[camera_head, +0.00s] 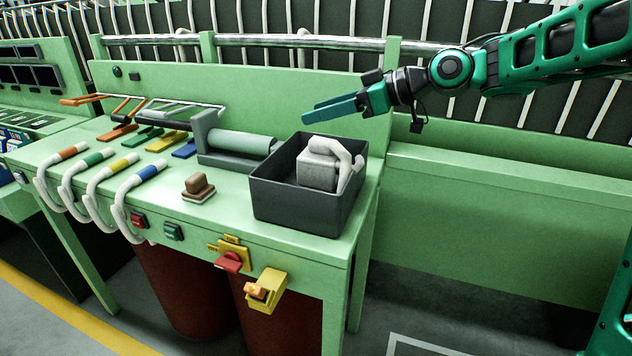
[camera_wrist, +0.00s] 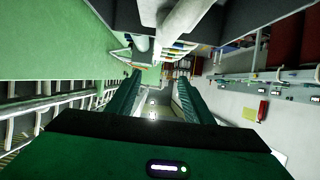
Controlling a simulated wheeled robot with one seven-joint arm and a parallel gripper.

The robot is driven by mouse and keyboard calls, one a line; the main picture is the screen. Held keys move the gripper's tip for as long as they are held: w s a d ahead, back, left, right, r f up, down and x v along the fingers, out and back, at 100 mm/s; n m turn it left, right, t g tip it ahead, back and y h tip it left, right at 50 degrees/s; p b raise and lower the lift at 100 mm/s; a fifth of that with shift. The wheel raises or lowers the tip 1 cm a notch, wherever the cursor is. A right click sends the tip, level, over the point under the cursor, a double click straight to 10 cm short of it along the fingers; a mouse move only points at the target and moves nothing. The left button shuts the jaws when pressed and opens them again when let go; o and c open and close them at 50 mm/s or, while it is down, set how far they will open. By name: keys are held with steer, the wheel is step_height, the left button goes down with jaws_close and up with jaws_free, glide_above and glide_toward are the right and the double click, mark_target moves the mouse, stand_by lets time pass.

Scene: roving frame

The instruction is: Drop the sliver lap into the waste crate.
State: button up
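The dark grey waste crate (camera_head: 300,208) stands on the right end of the green bench. A white, thick, bent strand (camera_head: 348,166), which looks like the sliver lap, lies in it against a pale grey block (camera_head: 317,170). How far down the strand reaches is hidden by the crate wall. In the wrist view the strand (camera_wrist: 184,28) shows at the top, with the crate's dark wall (camera_wrist: 238,22) beside it. My gripper (camera_head: 332,110) is above and behind the crate, clear of it. In the wrist view its fingers (camera_wrist: 157,98) are apart with nothing between them.
A grey cradle with a pale green roll (camera_head: 240,143) stands left of the crate. A brown-topped block (camera_head: 198,187) lies in front. Several banded white strands (camera_head: 125,195) hang over the front edge. A metal rail (camera_head: 280,41) runs behind. Bare bench top is narrow around the crate.

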steer(key=v, duration=1)
steer(key=shift+d, duration=0.35)
steer(key=s+d+f+m+h, duration=0.45)
steer(key=d+f, duration=0.25)
steer(key=d, duration=0.2)
steer(key=s+d+f+m+h, duration=0.4)
steer(key=d+f+m, duration=0.25)
steer(key=d, duration=0.25)
steer(key=s+d+f+m+g+h, duration=0.1)
steer(key=s+d+f+m, duration=0.2)
steer(key=s, duration=0.5)
steer(key=s+d+f+m+g+h, duration=0.1)
steer(key=s+d+f+m+g, duration=0.1)
steer(key=s, duration=0.6)
steer(key=s+d+f+m+g+h, duration=0.1)
steer(key=s+d+f+m+h, duration=0.1)
steer(key=s+d+f+m, duration=0.2)
steer(key=s+d+f, duration=0.1)
steer(key=s+d, duration=0.2)
steer(key=s, duration=0.1)
steer(key=shift+s+d+f+g, duration=0.25)
steer(key=shift+s+f+g, duration=0.05)
steer(key=shift+s+g, duration=0.1)
steer(key=shift+w, duration=0.15)
